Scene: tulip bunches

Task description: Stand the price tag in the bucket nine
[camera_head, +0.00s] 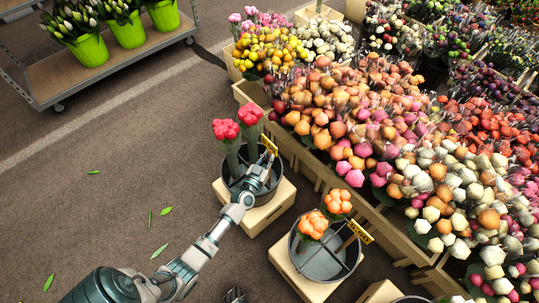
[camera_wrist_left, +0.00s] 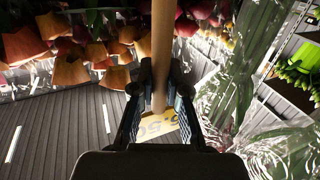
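A yellow price tag (camera_head: 269,146) on a wooden stick shows at the bucket with red tulips. In the left wrist view the stick (camera_wrist_left: 161,45) runs between my fingers, with the yellow tag (camera_wrist_left: 158,126) below them. My left gripper (camera_head: 259,172) is shut on the stick over the dark round bucket (camera_head: 226,190). The two red bunches (camera_head: 225,130) stand in this bucket's back left part. My arm hides part of the bucket, and I cannot tell whether the stick touches its inside. No bucket number is readable. A dark piece (camera_head: 236,295) at the bottom edge may be my right gripper.
A second divided bucket (camera_head: 328,262) holds orange tulips (camera_head: 314,224) and its own yellow tag (camera_head: 360,232). Both buckets stand on wooden crates. Packed flower boxes fill the right. A cart (camera_head: 110,58) with green pots stands at top left. The floor at left is clear except for leaves.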

